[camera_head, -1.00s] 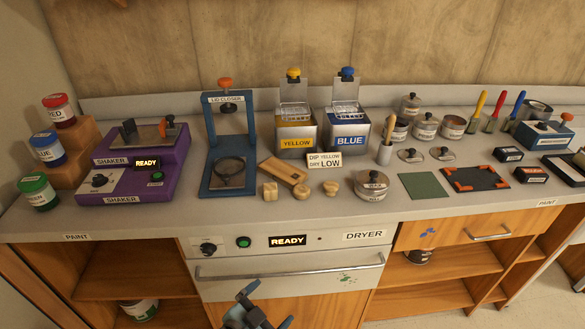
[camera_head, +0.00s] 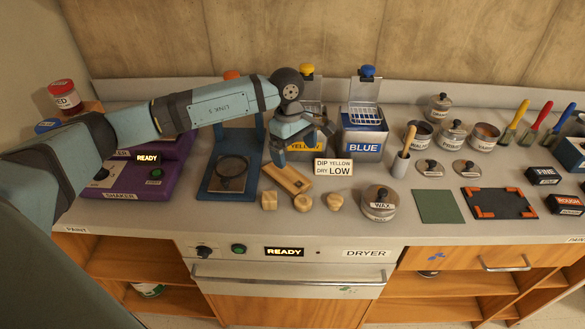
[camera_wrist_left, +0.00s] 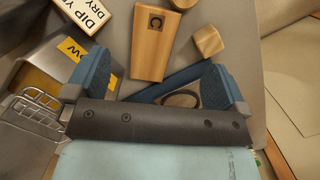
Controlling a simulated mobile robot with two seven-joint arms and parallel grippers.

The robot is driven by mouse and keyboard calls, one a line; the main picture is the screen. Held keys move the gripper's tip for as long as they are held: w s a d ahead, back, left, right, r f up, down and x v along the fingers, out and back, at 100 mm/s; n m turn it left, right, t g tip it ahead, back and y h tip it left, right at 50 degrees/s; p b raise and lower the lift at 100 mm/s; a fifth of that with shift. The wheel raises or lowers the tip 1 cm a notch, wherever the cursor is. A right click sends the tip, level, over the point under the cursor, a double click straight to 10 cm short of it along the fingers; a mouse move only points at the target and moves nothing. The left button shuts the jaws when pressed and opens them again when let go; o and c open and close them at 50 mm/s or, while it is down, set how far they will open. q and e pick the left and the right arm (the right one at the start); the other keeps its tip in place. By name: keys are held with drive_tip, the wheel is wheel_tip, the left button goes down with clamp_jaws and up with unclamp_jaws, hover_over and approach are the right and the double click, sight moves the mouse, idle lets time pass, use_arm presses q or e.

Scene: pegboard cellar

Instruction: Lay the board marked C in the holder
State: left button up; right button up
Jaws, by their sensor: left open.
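The board marked C (camera_head: 287,180) is a light wooden block lying on the counter, right of the blue lid closer (camera_head: 217,187). In the left wrist view the board (camera_wrist_left: 152,50) shows a dark C label near its far end. My left gripper (camera_head: 302,146) is open and empty above the board's back end. In the left wrist view the gripper (camera_wrist_left: 152,70) has its fingers on either side of the board's near end, apart from it. A dark plate with orange corner pieces (camera_head: 499,203), which looks like the holder, lies empty at the right. My right gripper is not in view.
A sign (camera_head: 333,167) and the yellow and blue (camera_head: 364,138) tanks stand close to the gripper. Small wooden blocks (camera_head: 301,202) and a wax tin (camera_head: 379,203) line the front. A green sheet (camera_head: 438,206) lies left of the plate. Lidded tins stand behind.

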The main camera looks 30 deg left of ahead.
use_arm(q)
drive_tip(key=w+a+r+y, duration=0.1)
drive_tip(key=a+r+y, duration=0.1)
drive_tip(key=a, duration=0.2)
hover_over(286, 175)
wheel_tip(286, 175, down, 7)
drive_tip(key=shift+f+p, duration=0.2)
drive_tip(key=shift+p, duration=0.15)
drive_tip(key=shift+w+f+p, duration=0.1)
drive_tip(key=shift+f+p, duration=0.4)
drive_tip(key=shift+f, duration=2.65)
drive_tip(key=c, duration=1)
